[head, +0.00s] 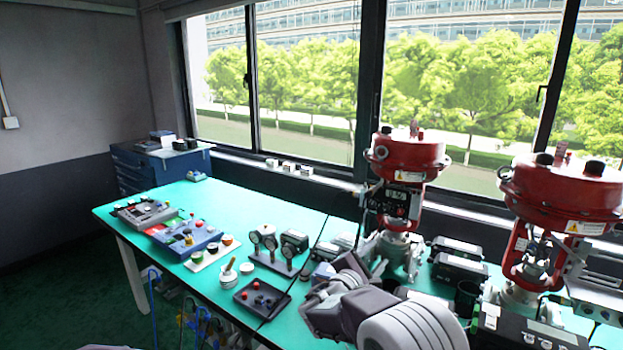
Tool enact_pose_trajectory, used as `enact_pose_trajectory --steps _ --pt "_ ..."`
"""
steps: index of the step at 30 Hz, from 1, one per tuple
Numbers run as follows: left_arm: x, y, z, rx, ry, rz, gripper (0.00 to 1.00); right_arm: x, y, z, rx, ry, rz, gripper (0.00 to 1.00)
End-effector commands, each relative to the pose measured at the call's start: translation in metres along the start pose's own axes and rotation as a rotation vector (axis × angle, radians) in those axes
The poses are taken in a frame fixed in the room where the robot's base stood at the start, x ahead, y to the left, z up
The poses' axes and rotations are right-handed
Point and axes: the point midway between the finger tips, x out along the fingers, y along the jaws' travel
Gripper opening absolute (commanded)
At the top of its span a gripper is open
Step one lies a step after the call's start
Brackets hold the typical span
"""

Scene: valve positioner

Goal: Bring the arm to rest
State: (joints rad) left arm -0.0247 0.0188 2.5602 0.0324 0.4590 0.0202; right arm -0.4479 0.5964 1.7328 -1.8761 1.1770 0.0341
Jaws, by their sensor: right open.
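My right arm reaches in from the lower right over the green bench (215,205). My right gripper (322,300) is open and above the bench, beside the red valve actuator with a positioner (405,165). I see nothing held in it, though the arm's own links partly cover it. A second red actuator (560,195) stands at the right. My left gripper is not in view.
A black tray with coloured knobs (261,299) and a gauge stand (272,262) lie left of my gripper. Button boxes (184,238) sit farther left, and a blue drawer cabinet (160,165) stands at the back.

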Motion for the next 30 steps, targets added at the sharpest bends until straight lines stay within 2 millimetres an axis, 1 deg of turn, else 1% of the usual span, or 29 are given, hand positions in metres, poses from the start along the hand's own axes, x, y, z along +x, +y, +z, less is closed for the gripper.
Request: enact_pose_trajectory --steps 1,5,8,11,14,15,17,18,20,21,22,24,25,27,30 --pt "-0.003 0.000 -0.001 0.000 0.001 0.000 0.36 0.001 -0.009 0.005 0.008 0.005 -0.036 0.42" --pt "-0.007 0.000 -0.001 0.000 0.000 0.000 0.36 0.002 -0.038 0.012 0.039 0.026 -0.146 0.42" --pt "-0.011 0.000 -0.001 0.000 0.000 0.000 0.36 -0.001 -0.066 0.019 0.074 0.044 -0.251 0.42" --pt "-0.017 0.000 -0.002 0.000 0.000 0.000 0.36 -0.010 -0.100 0.028 0.128 0.065 -0.387 0.42" --pt "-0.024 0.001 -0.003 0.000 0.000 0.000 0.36 -0.026 -0.139 0.037 0.205 0.088 -0.548 0.42" --pt "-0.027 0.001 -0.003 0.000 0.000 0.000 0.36 -0.036 -0.155 0.041 0.246 0.096 -0.622 0.42" --pt "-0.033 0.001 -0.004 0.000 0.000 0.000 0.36 -0.056 -0.181 0.047 0.325 0.107 -0.748 0.42" --pt "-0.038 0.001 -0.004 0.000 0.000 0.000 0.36 -0.073 -0.199 0.051 0.393 0.112 -0.846 0.42" --pt "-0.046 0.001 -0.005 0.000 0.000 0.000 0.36 -0.106 -0.224 0.055 0.525 0.115 -1.008 0.42" --pt "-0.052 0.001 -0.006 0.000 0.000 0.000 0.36 -0.131 -0.236 0.056 0.635 0.110 -1.121 0.42" --pt "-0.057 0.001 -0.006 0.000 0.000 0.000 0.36 -0.149 -0.243 0.057 0.725 0.102 -1.202 0.42" --pt "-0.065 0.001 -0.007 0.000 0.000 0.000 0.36 -0.188 -0.251 0.055 0.943 0.068 -1.365 0.42" --pt "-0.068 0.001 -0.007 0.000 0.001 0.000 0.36 -0.201 -0.252 0.054 1.029 0.048 -1.419 0.42" --pt "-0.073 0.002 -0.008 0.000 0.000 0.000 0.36 -0.222 -0.251 0.052 1.205 0.000 -1.512 0.42" --pt "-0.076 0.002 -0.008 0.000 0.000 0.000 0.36 -0.237 -0.248 0.050 1.374 -0.058 -1.582 0.42"
